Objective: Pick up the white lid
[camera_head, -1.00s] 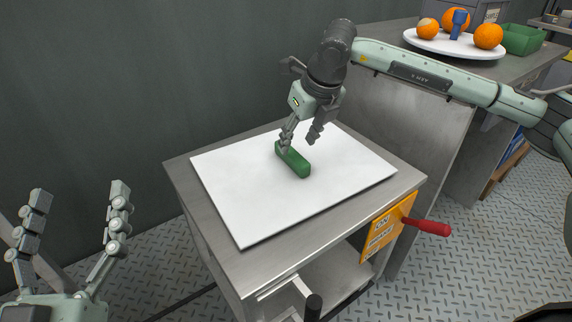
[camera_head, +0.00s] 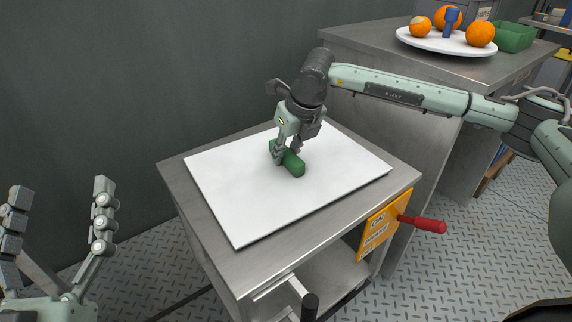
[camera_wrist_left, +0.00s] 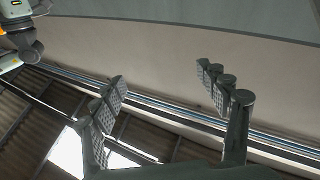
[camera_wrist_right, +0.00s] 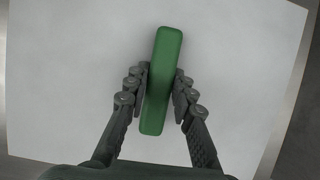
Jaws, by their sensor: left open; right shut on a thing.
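The white lid (camera_head: 240,205) is a large flat rectangular panel lying on the metal cart, with a green block-shaped handle (camera_head: 295,165) near its middle. My right gripper (camera_head: 284,156) is down at the handle and shut on it. In the right wrist view the fingers press both sides of the green handle (camera_wrist_right: 162,80), with the white lid (camera_wrist_right: 70,60) beneath. The lid looks flat on the cart. My left gripper (camera_head: 55,215) is open and empty at the lower left, away from the cart. In the left wrist view its fingers (camera_wrist_left: 170,105) are spread apart.
The metal cart (camera_head: 240,275) has an orange sign (camera_head: 374,235) and a red lever (camera_head: 425,224) on its right side. A counter behind holds a white plate (camera_head: 418,41) with oranges (camera_head: 480,34), a blue object (camera_head: 450,18) and a green bin (camera_head: 514,36).

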